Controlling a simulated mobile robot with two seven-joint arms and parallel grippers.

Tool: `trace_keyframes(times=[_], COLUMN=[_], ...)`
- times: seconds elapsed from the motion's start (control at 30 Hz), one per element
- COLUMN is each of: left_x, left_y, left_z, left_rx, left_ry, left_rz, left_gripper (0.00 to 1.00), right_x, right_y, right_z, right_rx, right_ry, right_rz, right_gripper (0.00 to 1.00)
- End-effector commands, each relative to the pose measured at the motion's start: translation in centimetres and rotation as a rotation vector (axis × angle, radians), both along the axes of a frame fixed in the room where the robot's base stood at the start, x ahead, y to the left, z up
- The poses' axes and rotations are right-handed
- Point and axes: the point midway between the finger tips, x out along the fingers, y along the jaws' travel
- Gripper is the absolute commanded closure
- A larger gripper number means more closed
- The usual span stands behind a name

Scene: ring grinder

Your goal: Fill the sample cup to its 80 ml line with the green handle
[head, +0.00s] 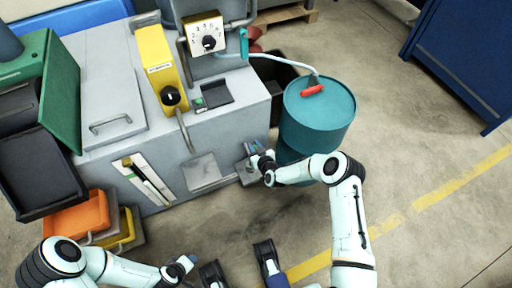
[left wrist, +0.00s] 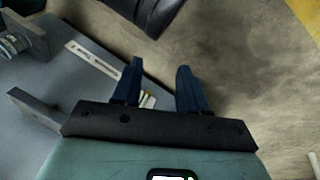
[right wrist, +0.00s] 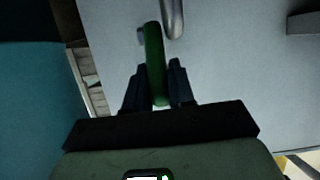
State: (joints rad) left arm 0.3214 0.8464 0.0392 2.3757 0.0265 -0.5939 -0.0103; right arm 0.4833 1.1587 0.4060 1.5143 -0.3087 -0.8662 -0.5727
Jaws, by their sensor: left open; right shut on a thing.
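The green handle (right wrist: 154,65) stands upright between the fingers of my right gripper (right wrist: 155,92) in the right wrist view, beside a curved metal pipe (right wrist: 173,15). My right gripper (head: 255,158) is shut on it at the grey machine's front right corner in the head view, where the arm and fingers hide most of the handle. My left gripper (left wrist: 152,90) is open and empty in the left wrist view, away from the machine in the head view. I cannot clearly make out the sample cup or its 80 ml line.
The grey machine (head: 235,100) carries a yellow control box (head: 158,65) and a dial (head: 206,35). A teal drum (head: 318,112) stands close right of my right gripper. Orange and yellow bins (head: 78,216) sit at lower left. Bare floor (head: 420,140) lies right.

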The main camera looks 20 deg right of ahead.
Motion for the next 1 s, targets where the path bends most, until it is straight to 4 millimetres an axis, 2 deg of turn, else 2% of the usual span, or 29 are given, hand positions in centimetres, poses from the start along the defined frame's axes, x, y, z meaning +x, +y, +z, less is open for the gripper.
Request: trace_keyframes(times=[0.03,0.1,0.5,1.0], left_x=[-1.0,-1.5,-2.5,-2.6], left_y=[-0.4,-0.7,-1.1,-1.2], left_z=[0.5,0.7,1.1,1.2], left_rx=[-0.01,-0.017,-0.029,-0.032], left_ry=[0.025,0.04,0.065,0.07], left_rz=[-0.007,-0.013,-0.023,-0.025], left_gripper=[0.57,0.57,0.57,0.57], right_x=[0.3,0.6,1.7,1.5], right_y=[0.1,0.1,0.1,0.0], right_z=[0.6,0.6,0.5,0.2], right_rx=[-0.005,-0.007,-0.016,-0.017], right_ry=[0.04,0.103,0.401,0.534], right_rz=[0.004,0.003,0.001,-0.001], right_gripper=[1.0,1.0,1.0,1.0])
